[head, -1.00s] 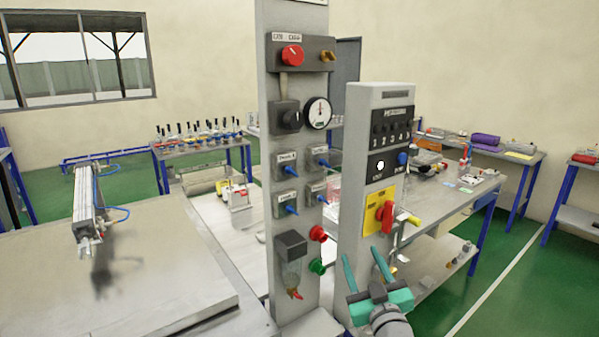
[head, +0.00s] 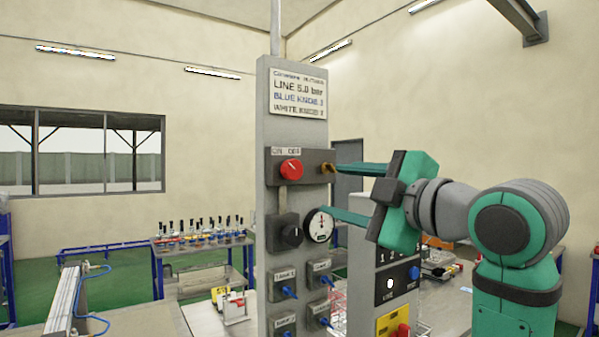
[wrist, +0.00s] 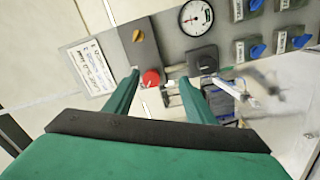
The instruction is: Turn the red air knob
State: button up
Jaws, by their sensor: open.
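The red air knob (head: 291,170) is round and sits on a dark block near the top of the grey panel (head: 268,205) in the head view. It has a small light mark on its face. In the wrist view the red knob (wrist: 151,78) appears between the fingertips. My gripper (head: 336,190) is open and empty, with its two teal fingers spread to the right of the knob, around the knob's height and a little below. In the wrist view my gripper (wrist: 159,77) shows both fingers apart. The exact gap to the knob is hard to tell.
A brass-coloured fitting (head: 328,169) is close to the upper finger. A round gauge (head: 319,226) and a black knob (head: 291,236) sit below the red knob. Several blue-lever valves are lower. A sign (head: 298,92) is above. A second panel (head: 385,262) stands to the right.

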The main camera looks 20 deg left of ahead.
aim_at(296, 170)
jog(key=shift+n+g, duration=0.4)
jog(key=shift+n, duration=0.4)
jog(key=a+r, duration=0.1)
jog(key=a, duration=0.1)
jog(key=w+a+r, duration=0.1)
jog(key=a, duration=0.2)
jog(key=w+a+r, duration=0.1)
jog(key=a, duration=0.2)
jog(key=shift+w+r, duration=0.15)
jog(key=shift+w, duration=0.1)
jog(key=shift+x, duration=0.95)
jog(key=shift+w+d, duration=0.1)
jog(key=shift+w, duration=0.15)
jog(key=shift+c, duration=0.3)
jog(key=c, duration=1)
